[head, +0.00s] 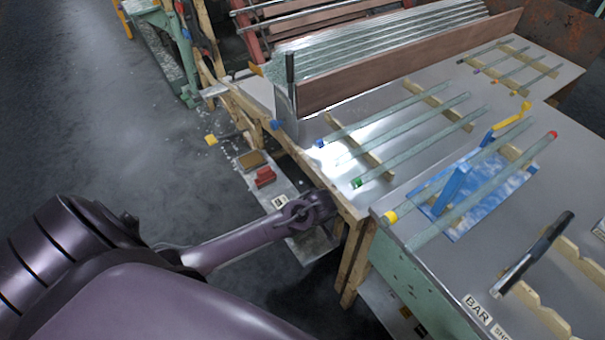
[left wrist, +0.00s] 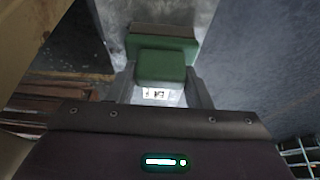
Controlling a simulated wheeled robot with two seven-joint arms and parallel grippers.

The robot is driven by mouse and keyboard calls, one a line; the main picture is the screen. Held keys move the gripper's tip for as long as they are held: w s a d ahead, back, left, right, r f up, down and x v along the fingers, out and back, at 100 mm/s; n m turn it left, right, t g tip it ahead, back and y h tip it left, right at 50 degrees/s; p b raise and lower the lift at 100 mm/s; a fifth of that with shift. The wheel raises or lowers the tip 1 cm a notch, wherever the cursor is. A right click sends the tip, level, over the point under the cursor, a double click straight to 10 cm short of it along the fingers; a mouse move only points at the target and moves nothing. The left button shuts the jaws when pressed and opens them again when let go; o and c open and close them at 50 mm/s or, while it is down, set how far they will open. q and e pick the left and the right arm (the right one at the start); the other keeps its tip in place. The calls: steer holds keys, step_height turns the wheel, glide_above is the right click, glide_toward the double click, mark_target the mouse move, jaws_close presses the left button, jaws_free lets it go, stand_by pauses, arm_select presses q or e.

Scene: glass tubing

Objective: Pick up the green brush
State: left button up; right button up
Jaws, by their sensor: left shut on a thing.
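The green brush (left wrist: 165,64) shows in the left wrist view, with a block-like green handle toward me and a wider green part with a brownish edge behind it. My left gripper (left wrist: 160,84) has its two grey fingers on either side of the handle and is shut on it. In the head view my left arm reaches down beside the table to the low shelf, and the dark wrist (head: 312,210) is by the table's edge. The fingertips and the green brush are hidden there. My right gripper is in neither view.
On the low shelf (head: 277,200) are a red brush (head: 265,177) and a tan one (head: 251,160). A wooden table leg (head: 354,262) stands close to my left wrist. Glass tubes (head: 405,140) lie on wooden racks on the table above. Open floor lies left.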

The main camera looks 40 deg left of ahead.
arm_select(q)
step_height(320, 180, up, 18)
steer(key=p, duration=0.1)
stand_by(0.5)
